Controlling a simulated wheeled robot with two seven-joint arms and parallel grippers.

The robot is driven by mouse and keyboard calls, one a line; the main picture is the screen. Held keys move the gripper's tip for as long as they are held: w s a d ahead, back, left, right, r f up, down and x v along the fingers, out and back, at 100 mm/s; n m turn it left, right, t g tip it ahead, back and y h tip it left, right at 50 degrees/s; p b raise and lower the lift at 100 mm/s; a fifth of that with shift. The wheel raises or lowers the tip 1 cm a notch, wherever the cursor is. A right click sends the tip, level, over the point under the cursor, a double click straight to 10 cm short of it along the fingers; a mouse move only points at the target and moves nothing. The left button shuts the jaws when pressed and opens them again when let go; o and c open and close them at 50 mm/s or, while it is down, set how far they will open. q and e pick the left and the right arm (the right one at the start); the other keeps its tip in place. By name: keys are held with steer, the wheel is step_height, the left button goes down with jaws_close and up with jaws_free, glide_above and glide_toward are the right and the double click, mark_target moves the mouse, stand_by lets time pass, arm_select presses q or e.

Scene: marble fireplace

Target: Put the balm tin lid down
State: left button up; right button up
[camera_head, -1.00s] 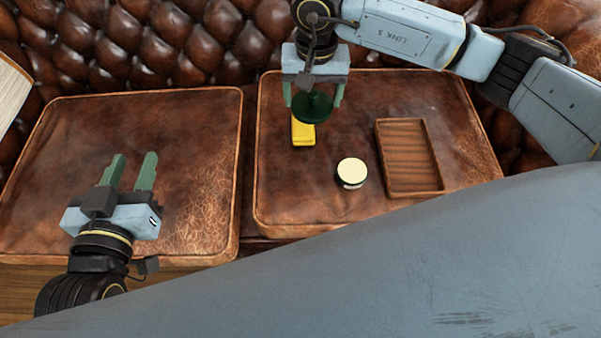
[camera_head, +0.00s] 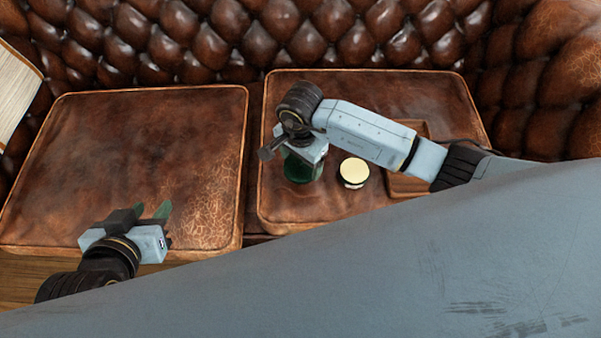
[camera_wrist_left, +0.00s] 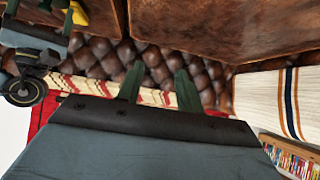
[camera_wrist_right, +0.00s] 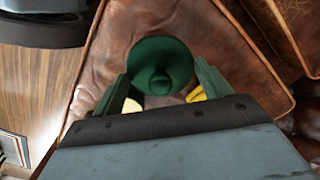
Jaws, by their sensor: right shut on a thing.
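The dark green round lid (camera_head: 300,170) is in my right gripper (camera_head: 303,165), above or on the right cushion's left part; I cannot tell whether it touches the leather. In the right wrist view, the lid (camera_wrist_right: 160,62), with a round knob at its middle, sits between the two fingers (camera_wrist_right: 161,80). The round tin with a cream-coloured top (camera_head: 354,171) stands on the cushion just right of the lid; its edge also shows in the right wrist view (camera_wrist_right: 132,105). My left gripper (camera_head: 152,212) is open and empty over the left cushion's front edge.
A shallow wooden tray (camera_head: 409,187) lies right of the tin, partly hidden by my right arm. A yellow object (camera_wrist_right: 196,94) shows beside the right finger in the right wrist view. The left cushion (camera_head: 120,150) is bare. Tufted leather backrest (camera_head: 330,30) stands behind.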

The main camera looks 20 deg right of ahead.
mark_target(300, 167)
step_height(300, 167, down, 3)
steer(key=shift+r+b, duration=0.2)
steer(key=shift+b, duration=0.2)
step_height(300, 167, down, 3)
steer(key=shift+r+b, duration=0.1)
steer(key=shift+b, duration=0.6)
arm_select(q)
steer(key=w+d+r+t+h, duration=0.2)
steer(key=w+d+r+t, duration=0.1)
steer(key=r+t, duration=0.4)
steer(key=shift+w+r, duration=0.7)
steer(key=shift+r, duration=0.65)
steer(key=shift+d, duration=0.1)
steer(key=shift+d+r+t+h, duration=0.1)
steer(key=shift+r+t+h, duration=0.2)
steer(key=shift+r, duration=0.05)
arm_select(e)
steer(key=shift+f, duration=0.3)
steer(key=o, duration=1)
arm_select(q)
steer(key=shift+r, duration=0.1)
